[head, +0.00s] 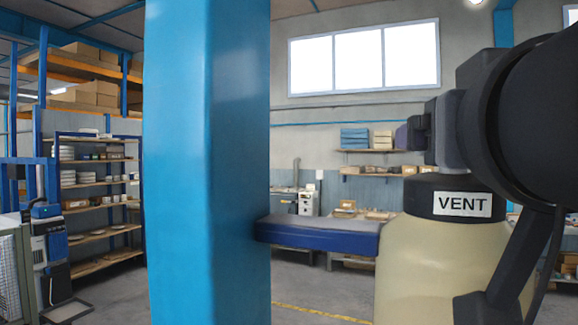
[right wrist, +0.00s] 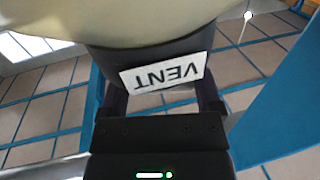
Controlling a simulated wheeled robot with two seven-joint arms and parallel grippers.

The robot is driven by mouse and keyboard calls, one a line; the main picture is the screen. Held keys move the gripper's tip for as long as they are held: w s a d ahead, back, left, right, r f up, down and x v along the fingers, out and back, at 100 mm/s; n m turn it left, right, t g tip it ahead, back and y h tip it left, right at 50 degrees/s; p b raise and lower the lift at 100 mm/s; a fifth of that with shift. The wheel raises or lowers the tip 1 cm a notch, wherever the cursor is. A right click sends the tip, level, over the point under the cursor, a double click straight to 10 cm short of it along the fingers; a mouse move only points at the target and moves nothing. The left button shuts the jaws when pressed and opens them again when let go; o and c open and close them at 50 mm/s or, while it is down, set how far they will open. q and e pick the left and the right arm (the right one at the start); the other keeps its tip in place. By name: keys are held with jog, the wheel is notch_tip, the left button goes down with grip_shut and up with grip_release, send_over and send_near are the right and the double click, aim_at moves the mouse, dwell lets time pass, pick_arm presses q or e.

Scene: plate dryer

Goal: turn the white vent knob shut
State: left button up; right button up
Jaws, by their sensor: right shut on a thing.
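The dryer's vent post has a cream body (head: 425,255) and a black collar (head: 448,205) with a white VENT label (head: 462,204). My right gripper (head: 424,138) comes in from the right just above the collar. In the right wrist view the fingers of my right gripper (right wrist: 157,98) stand on both sides of the label (right wrist: 162,78), which appears upside down there. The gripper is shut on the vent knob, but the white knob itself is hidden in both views. Its turned angle cannot be seen. My left gripper is out of view.
A thick blue column (head: 206,160) stands left of centre, with a blue arm (head: 315,233) reaching from it towards the cream body. Shelves with plates (head: 95,185) stand at the back left. Open floor lies behind.

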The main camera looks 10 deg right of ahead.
jog(key=shift+f+m+g+h+b, duration=0.1)
jog(key=shift+m+g+h+b, duration=0.5)
jog(key=shift+m+h, duration=0.8)
jog(key=shift+g+h, duration=0.4)
jog(key=shift+h, duration=0.2)
jog(key=o, duration=1)
jog(key=shift+o, duration=0.2)
jog(key=shift+d, duration=0.1)
